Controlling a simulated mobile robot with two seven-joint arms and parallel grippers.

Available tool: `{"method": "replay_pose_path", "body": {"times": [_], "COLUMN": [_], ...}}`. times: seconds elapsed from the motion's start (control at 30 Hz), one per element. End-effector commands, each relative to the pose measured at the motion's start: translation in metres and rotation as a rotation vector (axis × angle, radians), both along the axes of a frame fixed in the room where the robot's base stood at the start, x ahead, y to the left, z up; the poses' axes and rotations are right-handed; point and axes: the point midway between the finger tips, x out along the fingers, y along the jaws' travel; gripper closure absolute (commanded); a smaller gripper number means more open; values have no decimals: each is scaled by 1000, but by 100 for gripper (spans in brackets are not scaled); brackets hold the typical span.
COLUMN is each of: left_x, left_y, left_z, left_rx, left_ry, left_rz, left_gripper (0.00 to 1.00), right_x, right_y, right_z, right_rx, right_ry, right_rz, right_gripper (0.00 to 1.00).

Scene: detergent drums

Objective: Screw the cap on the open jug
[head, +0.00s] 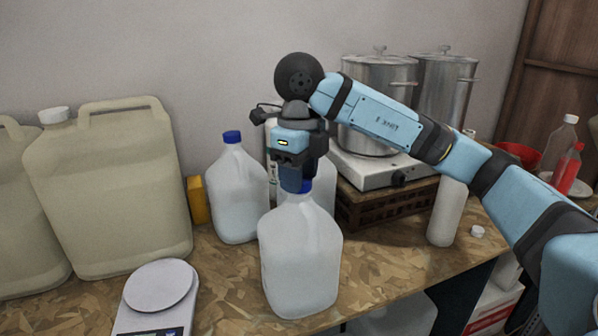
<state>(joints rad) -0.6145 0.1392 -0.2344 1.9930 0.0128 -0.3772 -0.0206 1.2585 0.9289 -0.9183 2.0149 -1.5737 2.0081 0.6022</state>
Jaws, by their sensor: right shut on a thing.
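The front jug (301,262) is a translucent white plastic jug standing upright near the table's front edge. My right gripper (293,186) points straight down over its mouth and is shut on a blue cap, of which a bit of blue shows between and beside the fingertips. The cap is at the jug's neck; the fingers hide most of it, so I cannot tell whether it sits on the thread. My left gripper is not in view.
A blue-capped jug (238,190) stands behind left, and another jug (325,186) is partly hidden behind my gripper. A kitchen scale (158,290) and large beige canisters (110,190) are at left. A hot plate (385,168) with steel pots, a white bottle (446,212) and a loose white cap (477,231) are at right.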

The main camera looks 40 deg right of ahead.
Motion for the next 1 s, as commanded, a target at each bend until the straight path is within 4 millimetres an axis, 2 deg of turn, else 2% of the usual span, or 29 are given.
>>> {"method": "replay_pose_path", "body": {"times": [0.1,0.23,0.63,0.9,1.0], "left_x": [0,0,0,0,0], "left_y": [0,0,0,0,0], "left_z": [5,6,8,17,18], "left_rx": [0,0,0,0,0], "left_ry": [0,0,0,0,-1], "left_rz": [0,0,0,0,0], "left_gripper": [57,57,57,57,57], "right_x": [0,0,0,-1,-1], "right_y": [0,0,1,0,0], "right_z": [0,-1,-2,-2,-2], "right_rx": [-1,0,-1,-2,-2], "right_ry": [4,4,5,5,5], "right_rz": [-172,-295,-356,-721,-799], "right_gripper": [80,80,80,80,80]}}
